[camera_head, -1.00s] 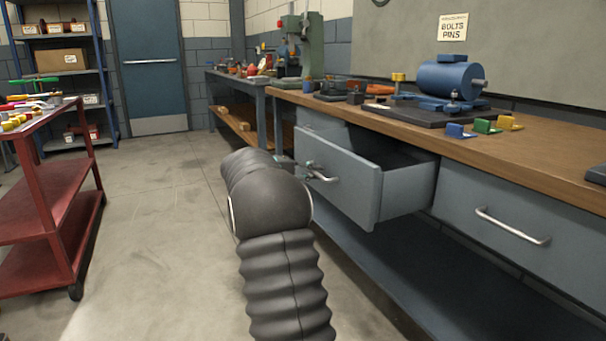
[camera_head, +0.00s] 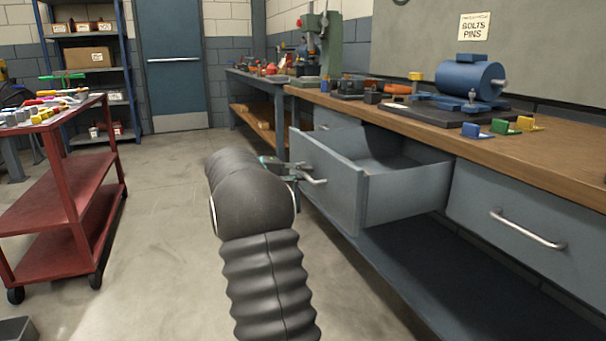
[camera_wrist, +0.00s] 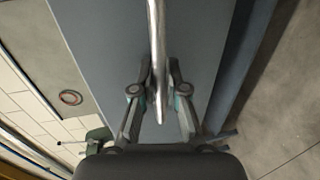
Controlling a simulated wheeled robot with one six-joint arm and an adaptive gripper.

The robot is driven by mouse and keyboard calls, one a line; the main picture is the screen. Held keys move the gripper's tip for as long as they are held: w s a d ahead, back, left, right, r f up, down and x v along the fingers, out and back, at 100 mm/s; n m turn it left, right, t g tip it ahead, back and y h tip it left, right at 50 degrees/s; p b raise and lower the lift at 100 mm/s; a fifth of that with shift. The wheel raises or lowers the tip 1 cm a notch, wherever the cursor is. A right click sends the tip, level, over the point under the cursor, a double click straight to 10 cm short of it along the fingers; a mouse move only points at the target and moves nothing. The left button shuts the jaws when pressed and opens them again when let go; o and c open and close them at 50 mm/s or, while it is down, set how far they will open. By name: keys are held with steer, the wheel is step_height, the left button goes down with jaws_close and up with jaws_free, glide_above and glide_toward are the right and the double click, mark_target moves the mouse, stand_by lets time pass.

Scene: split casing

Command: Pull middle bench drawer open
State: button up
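The middle bench drawer (camera_head: 338,190) is grey and stands well out from the bench, its inside (camera_head: 400,160) showing and looking empty. Its metal bar handle (camera_head: 316,181) is on the front face. My gripper (camera_head: 292,172) is at this handle, partly hidden behind my dark arm in the head view. In the wrist view the handle (camera_wrist: 156,35) runs between the two fingers of my gripper (camera_wrist: 160,68), which are closed in on it from both sides. The grey drawer front (camera_wrist: 105,45) lies beyond the fingers.
The wooden bench top (camera_head: 545,165) carries a blue motor (camera_head: 468,82) and small coloured blocks. A shut drawer (camera_head: 500,215) is to the right. A red cart (camera_head: 75,190) stands at the left. Clear floor (camera_head: 165,225) lies between cart and bench.

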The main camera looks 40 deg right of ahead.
steer(key=o, duration=0.3)
steer(key=shift+a, duration=0.1)
steer(key=v, duration=1.2)
